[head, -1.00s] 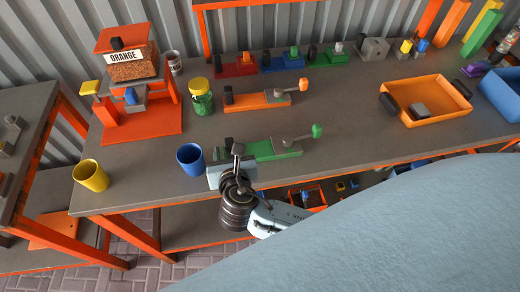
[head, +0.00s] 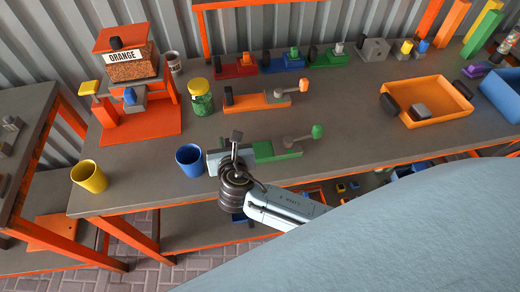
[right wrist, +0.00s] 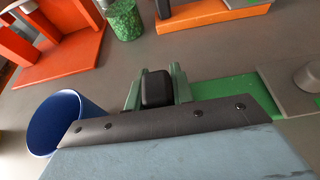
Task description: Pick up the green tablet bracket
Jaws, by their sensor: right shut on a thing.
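The green tablet bracket (head: 276,150) lies on the grey workbench near its front edge. It has a grey lever and a green knob (head: 317,131) at its right end. My right gripper (head: 230,157) is at the bracket's left end and is shut on it. In the right wrist view the green bar (right wrist: 225,88) runs off to the right. A black block (right wrist: 157,88) stands between two green uprights there, just beyond my gripper's dark plate. My gripper's body hides the contact with the bracket. My left gripper is not in view.
A blue cup (head: 190,160) stands close to my right gripper's left side. A yellow cup (head: 88,176) is farther left. An orange bracket (head: 258,100) and a green jar (head: 201,103) lie behind. An orange tray (head: 440,115) is at right. The bench between is clear.

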